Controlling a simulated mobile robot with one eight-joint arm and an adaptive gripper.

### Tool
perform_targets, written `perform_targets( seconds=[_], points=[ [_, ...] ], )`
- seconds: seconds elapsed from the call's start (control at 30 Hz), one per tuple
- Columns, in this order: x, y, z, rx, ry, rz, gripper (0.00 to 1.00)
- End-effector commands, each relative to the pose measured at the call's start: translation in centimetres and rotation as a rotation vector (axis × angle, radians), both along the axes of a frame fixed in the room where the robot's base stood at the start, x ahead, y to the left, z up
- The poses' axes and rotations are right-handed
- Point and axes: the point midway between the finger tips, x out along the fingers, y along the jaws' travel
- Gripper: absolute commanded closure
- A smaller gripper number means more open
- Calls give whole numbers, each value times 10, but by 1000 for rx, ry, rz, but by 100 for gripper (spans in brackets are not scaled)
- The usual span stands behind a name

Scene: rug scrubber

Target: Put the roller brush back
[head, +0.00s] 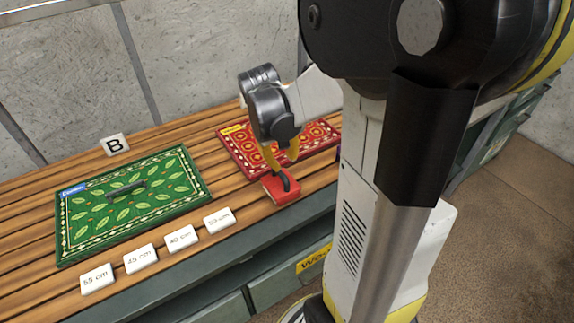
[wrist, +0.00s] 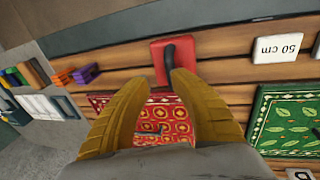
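A red block-shaped tool with a curved black handle (head: 282,188) sits on the wooden slats at the near edge of the red rug (head: 236,160). In the wrist view the red tool (wrist: 160,62) lies just beyond my fingertips. My gripper (head: 280,158) points down above the tool, its yellow fingers apart. In the wrist view my gripper (wrist: 162,80) is open, with the handle's end near the gap; contact is unclear. A dark handled tool (head: 126,188) lies on the green rug (head: 95,225). I cannot tell for sure which tool is the roller brush.
White labels stand along the bench's front edge, including "40 cm" (head: 181,237) and "50 cm" (head: 219,219). A "B" block (head: 115,145) stands behind the green rug. A small greyish item (wrist: 150,130) shows on the red rug. Orange and purple blocks (wrist: 75,75) lie left in the wrist view.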

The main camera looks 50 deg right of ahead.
Motion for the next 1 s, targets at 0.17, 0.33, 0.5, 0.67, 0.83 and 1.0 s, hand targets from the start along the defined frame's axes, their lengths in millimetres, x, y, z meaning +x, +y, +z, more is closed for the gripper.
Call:
perform_targets(
  seconds=[0.17,0.33,0.5,0.67,0.83,1.0],
  points=[
    [0,6,25,0,0,1,73],
    [0,8,30,0,-1,1,73],
    [1,33,42,1,-54,38,73],
    [-4,100,70,22,-213,134,73],
    [-20,175,90,78,-404,232,73],
    [-37,220,96,135,-534,289,73]
  ],
)
